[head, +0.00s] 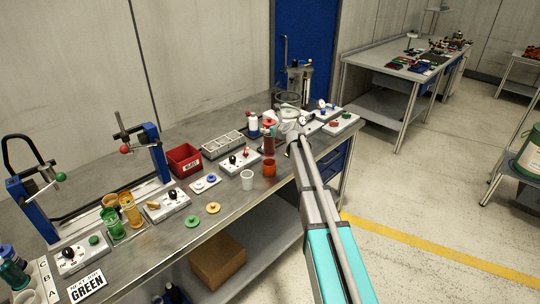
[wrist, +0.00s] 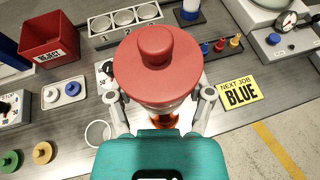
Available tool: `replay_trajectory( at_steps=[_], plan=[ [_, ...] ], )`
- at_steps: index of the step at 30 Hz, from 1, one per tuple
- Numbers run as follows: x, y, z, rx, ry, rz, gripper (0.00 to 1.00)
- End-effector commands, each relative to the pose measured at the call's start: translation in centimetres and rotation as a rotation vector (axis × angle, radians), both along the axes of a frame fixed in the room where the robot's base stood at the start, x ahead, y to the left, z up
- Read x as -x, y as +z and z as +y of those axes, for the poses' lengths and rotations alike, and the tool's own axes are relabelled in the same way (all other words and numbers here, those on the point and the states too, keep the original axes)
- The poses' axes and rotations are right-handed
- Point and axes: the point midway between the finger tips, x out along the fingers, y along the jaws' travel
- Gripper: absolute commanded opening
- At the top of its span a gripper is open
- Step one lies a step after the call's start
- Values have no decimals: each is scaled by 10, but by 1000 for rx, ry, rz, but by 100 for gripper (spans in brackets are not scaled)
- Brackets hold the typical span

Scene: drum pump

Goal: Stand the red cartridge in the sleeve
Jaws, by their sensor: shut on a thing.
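The red cartridge (head: 269,142) has a wide red cap with a round knob, seen from above in the wrist view (wrist: 155,62). My gripper (wrist: 160,108) is shut on it below the cap, with one finger on each side. In the head view it looks upright above the bench, and the cap hides much of its body in the wrist view. An orange-red open cup (head: 269,168) stands just below and in front of it. A white open cup (head: 247,180) stands to the left of that and also shows in the wrist view (wrist: 97,132). I cannot tell which is the sleeve.
A red reject bin (head: 184,160), a tray with round wells (head: 222,144) and a box with knobs (head: 240,161) stand behind. Yellow and green discs (head: 213,208) lie near the front edge. Pots and a gauge unit (wrist: 285,25) crowd the right.

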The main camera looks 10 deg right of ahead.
Motion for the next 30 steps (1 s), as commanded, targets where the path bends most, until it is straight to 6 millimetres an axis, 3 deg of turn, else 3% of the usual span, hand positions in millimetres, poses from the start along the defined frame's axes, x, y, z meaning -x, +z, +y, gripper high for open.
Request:
replay_trajectory(
  at_steps=[1, 15, 30],
  plan=[
    [0, -10, 0, 0, 0, 0, 6],
    [0, -52, -1, -1, -1, 0, 6],
    [0, -57, -2, 0, -2, 0, 6]
  ],
)
